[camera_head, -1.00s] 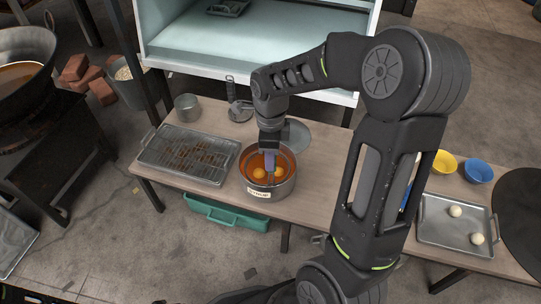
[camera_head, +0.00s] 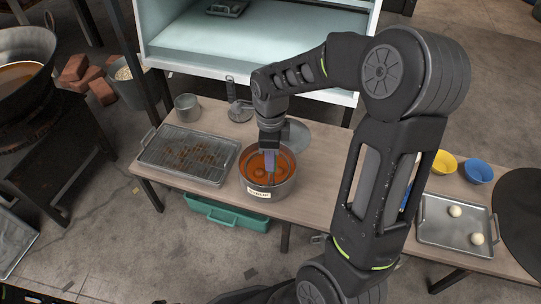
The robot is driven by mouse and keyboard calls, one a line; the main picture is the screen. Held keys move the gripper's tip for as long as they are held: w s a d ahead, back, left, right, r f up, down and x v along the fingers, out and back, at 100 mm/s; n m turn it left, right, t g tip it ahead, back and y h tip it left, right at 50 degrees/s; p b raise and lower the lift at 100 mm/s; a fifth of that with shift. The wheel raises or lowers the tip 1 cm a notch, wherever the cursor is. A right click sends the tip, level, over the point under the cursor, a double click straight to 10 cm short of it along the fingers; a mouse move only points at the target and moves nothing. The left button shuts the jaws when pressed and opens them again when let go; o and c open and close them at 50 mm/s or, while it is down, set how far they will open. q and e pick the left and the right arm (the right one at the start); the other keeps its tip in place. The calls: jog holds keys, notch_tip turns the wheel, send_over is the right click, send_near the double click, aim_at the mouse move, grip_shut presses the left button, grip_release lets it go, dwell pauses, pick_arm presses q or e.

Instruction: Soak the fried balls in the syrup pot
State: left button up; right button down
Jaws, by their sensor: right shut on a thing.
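The syrup pot (camera_head: 284,187) is a round metal pot with a label, holding orange-brown syrup (camera_head: 284,164). A rounded ball (camera_head: 259,172), coloured almost like the syrup, shows in it; a second is hard to make out beside the gripper. My right gripper (camera_head: 269,160) points down into the pot from above and is shut. A slender thing (camera_head: 271,178) runs from its fingers into the syrup, like a utensil; its lower end is hidden. Two pale balls (camera_head: 455,211) lie apart on a metal tray (camera_head: 440,236) at the right. My left gripper is not in view.
A wire-rack tray (camera_head: 172,171) lies left of the pot. A metal cup (camera_head: 187,106), a standing handled tool (camera_head: 236,105) and a grey round lid or plate (camera_head: 298,136) are behind. Yellow (camera_head: 445,162) and blue (camera_head: 478,171) bowls stand right. A teal bin (camera_head: 228,214) is below.

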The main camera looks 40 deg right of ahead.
dwell(0.4)
notch_tip(320, 180, up, 11)
jog(key=p, duration=0.8)
jog(key=shift+f+p, duration=0.2)
jog(key=shift+p, duration=0.15)
jog(key=shift+r, duration=0.35)
dwell(1.1)
notch_tip(320, 180, up, 3)
jog(key=p, duration=0.3)
jog(key=shift+w, duration=0.1)
